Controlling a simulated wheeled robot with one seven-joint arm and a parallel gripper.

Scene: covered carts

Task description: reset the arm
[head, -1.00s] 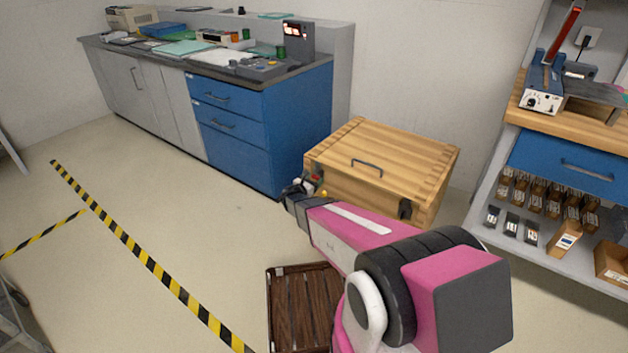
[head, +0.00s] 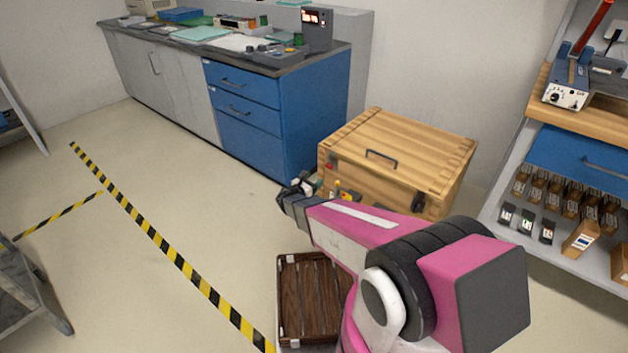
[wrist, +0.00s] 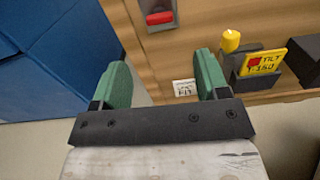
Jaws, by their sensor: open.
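My arm reaches out from the lower right in the head view, with my gripper (head: 293,190) at its far end, in front of the wooden crate (head: 400,150). In the wrist view my gripper (wrist: 160,78) shows two green fingers spread apart with nothing between them. Behind the fingers is the crate's wooden side (wrist: 180,60). The crate is closed by a lid with a dark handle on top. My arm hides part of the crate's lower front.
Blue drawers (head: 245,120) stand left of the crate. A dark slatted wooden cart or box (head: 308,300) sits below my arm. A shelf (head: 560,205) with small boxes stands at right. Striped tape (head: 165,245) crosses open floor at left. A grey cart (head: 30,290) shows at lower left.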

